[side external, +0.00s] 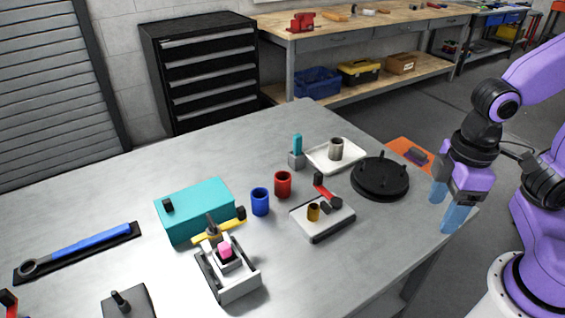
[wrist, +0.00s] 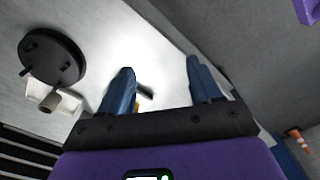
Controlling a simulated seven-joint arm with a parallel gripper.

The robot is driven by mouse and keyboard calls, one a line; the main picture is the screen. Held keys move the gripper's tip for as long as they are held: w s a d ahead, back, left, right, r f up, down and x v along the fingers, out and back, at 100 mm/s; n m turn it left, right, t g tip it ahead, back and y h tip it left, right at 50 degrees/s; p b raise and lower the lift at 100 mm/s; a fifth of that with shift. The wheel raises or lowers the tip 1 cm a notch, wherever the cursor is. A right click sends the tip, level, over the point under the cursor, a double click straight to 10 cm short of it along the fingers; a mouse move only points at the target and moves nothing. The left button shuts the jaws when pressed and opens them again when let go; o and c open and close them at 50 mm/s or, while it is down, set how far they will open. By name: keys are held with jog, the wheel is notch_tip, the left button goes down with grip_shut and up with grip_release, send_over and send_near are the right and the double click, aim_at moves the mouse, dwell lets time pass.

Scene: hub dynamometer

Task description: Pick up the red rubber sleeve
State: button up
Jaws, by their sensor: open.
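The red rubber sleeve (side external: 283,185) stands upright on the grey table, right of a blue sleeve (side external: 260,202) and apart from it. My gripper (side external: 446,207) is at the right edge of the table in the side external view, well to the right of the red sleeve. Its two blue fingers are spread and nothing shows between them. The fingers also show in the wrist view (wrist: 160,65). I cannot make out the red sleeve in the wrist view.
A black disc with pegs (side external: 380,180) and a fixture with a red lever (side external: 322,218) stand between my gripper and the red sleeve. A white tray (side external: 318,158) holds a grey sleeve (side external: 336,149). A teal box (side external: 195,205) and a vise (side external: 228,275) stand left.

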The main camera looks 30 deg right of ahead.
jog(key=w+a+m, duration=0.6)
jog(key=w+m, duration=0.1)
jog(key=w, duration=0.2)
jog(key=m, duration=2.1)
send_over(283, 176)
jog(key=s+a, duration=0.1)
jog(key=s, duration=0.1)
notch_tip(283, 176, down, 7)
jog(key=shift+w+f, duration=0.2)
jog(key=shift+f, duration=4.05)
jog(key=c, duration=0.7)
jog(key=shift+r, duration=4)
jog(key=shift+c, duration=0.2)
